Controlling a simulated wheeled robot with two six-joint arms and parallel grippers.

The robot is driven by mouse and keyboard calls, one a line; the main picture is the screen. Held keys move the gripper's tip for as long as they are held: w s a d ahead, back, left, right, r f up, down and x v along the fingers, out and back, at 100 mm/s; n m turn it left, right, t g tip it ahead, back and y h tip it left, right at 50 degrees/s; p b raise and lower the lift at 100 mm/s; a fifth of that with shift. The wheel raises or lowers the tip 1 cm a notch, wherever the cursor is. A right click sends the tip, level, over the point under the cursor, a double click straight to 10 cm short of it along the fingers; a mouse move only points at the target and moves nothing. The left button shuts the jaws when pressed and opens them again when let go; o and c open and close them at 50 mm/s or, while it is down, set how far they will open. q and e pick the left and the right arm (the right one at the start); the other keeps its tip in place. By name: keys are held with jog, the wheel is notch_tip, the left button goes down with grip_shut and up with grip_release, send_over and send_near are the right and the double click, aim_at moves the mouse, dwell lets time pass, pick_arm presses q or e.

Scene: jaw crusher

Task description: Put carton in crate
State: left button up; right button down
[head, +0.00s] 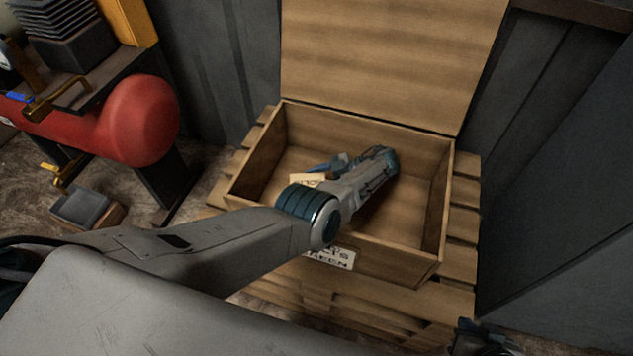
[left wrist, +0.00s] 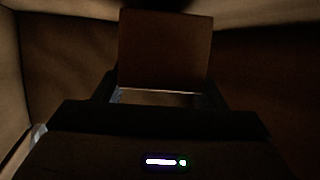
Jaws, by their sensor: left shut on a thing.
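The wooden crate (head: 447,205) stands with its lid (head: 390,60) raised at the back. My left arm reaches over the crate's front wall, and my left gripper (head: 322,170) is down inside the crate. It is shut on the small tan carton (head: 308,179), which shows partly behind my arm and carries dark print. In the left wrist view the carton (left wrist: 165,50) stands as a dim brown block between the fingers, inside the dark crate walls (left wrist: 50,75). I cannot tell whether the carton touches the crate floor. My right gripper (head: 480,340) shows only partly at the bottom right edge, outside the crate.
The crate rests on a wooden pallet (head: 462,225) and has a printed label (head: 332,258) on its front. A red tank (head: 138,120) with a bench stands at the left. Dark metal walls close in behind and right.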

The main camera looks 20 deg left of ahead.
pick_arm(q)
jog(key=o, duration=1.4)
jog(key=shift+c, duration=0.2)
